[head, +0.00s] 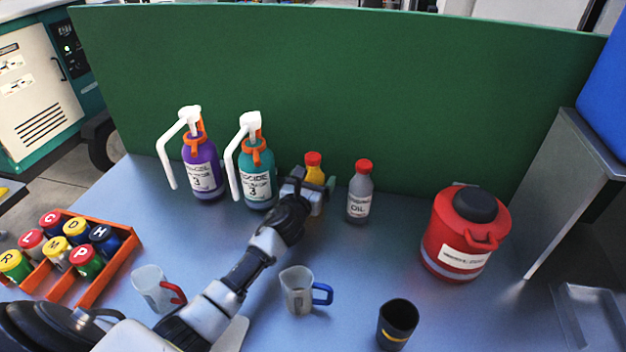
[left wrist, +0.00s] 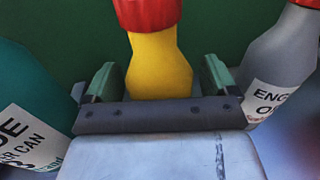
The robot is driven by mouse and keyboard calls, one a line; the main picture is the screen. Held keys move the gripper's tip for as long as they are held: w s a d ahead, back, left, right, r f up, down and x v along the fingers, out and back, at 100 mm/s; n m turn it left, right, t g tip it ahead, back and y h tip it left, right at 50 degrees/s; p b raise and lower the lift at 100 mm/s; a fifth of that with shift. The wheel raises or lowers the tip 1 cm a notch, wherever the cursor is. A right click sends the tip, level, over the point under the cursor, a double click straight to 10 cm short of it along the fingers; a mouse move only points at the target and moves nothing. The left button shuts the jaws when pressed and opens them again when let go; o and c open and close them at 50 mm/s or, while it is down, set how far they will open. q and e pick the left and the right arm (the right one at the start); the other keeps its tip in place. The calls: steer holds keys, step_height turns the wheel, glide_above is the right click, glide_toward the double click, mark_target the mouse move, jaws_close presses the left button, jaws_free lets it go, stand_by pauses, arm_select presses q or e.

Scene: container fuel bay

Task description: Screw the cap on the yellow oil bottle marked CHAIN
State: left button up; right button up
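The yellow oil bottle (head: 315,175) stands upright near the green back panel, with a red cap (head: 313,158) sitting on its top. I cannot tell how tight the cap is. In the left wrist view the yellow bottle (left wrist: 159,68) shows between the two green fingers of my left gripper (left wrist: 160,82), with the red cap (left wrist: 148,14) cut off by the top edge. Narrow gaps show between the fingers and the bottle, so the gripper looks open around it. The bottle's lower part and label are hidden by my gripper. My right gripper is not in view.
A grey oil bottle (head: 359,195) stands close on the right, a teal can (head: 257,178) close on the left, and a purple can (head: 203,170) beyond it. A red container (head: 463,238), clear jugs (head: 297,292), a black cup (head: 397,324) and an orange crate (head: 113,266) stand around.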

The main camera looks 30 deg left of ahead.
arm_select(q)
steer(key=shift+r, duration=0.15)
steer(key=s+d, duration=0.1)
steer(key=s, duration=1.1)
steer(key=shift+b, duration=0.4)
steer(key=shift+d, duration=0.1)
